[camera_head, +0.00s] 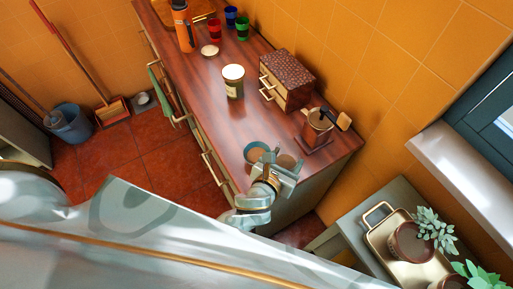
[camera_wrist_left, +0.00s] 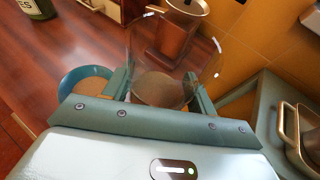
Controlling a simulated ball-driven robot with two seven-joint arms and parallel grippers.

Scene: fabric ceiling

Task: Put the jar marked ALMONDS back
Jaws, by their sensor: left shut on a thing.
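My left gripper (camera_head: 279,170) is shut on a clear glass container (camera_wrist_left: 172,62) with brown contents, at the counter's near end. In the left wrist view its fingers (camera_wrist_left: 159,88) are on either side of the glass. No label shows on it. A dark green jar with a cream lid (camera_head: 233,84) stands upright on the counter. In the left wrist view this jar (camera_wrist_left: 38,9) shows only the letters "ES"; the rest of its label is cut off. I cannot read ALMONDS anywhere. My right gripper is not in view.
A teal bowl (camera_head: 255,152) with brown contents is just left of the held glass. A coffee grinder (camera_head: 317,128) and a drawer box (camera_head: 288,80) stand along the wall. A round lid or dish (camera_head: 209,51), cups and an orange flask (camera_head: 184,28) are farther back. Mid-counter (camera_head: 205,95) is clear.

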